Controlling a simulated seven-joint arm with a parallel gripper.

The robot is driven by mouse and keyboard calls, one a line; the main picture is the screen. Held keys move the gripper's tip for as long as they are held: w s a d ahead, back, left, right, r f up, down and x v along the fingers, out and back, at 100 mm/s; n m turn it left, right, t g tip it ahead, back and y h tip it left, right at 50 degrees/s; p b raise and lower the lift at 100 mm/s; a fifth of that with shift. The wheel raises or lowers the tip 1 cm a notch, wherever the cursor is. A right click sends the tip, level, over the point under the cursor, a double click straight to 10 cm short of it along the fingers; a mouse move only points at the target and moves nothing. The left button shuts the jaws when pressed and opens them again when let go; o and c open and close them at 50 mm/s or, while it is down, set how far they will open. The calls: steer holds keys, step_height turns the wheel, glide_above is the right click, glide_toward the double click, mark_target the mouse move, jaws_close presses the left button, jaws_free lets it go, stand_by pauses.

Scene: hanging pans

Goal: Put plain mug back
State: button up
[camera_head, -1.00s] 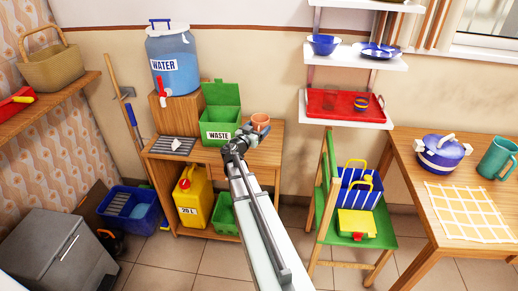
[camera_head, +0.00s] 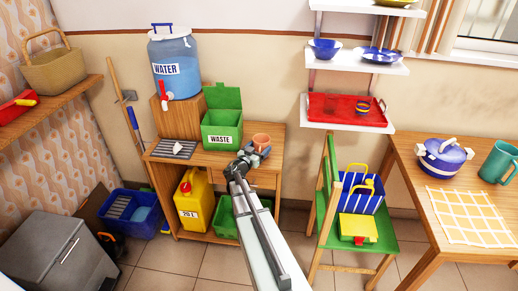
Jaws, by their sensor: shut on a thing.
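The plain mug (camera_head: 261,141) is small and orange-brown, in front of the right end of the wooden desk (camera_head: 205,157) in the head view. My gripper (camera_head: 259,151) is at its lower near side and shut on it. The fingers are small and partly hidden by my own wrist. I cannot tell whether the mug touches the desk or hangs just above it. A striped mug (camera_head: 363,107) stands in the red tray (camera_head: 335,108) on the lowest wall shelf to the right.
The green waste box (camera_head: 221,138) stands left of the mug, and the water container (camera_head: 174,65) stands behind it on a wooden block. A green chair (camera_head: 380,235) with a striped basket stands to the right. Blue bowls and pans sit on the shelf above the tray.

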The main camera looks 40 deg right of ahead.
steer(key=shift+f, duration=0.15)
steer(key=o, duration=1)
steer(key=shift+o, duration=0.2)
steer(key=shift+r, duration=0.2)
steer(key=v, duration=1.2)
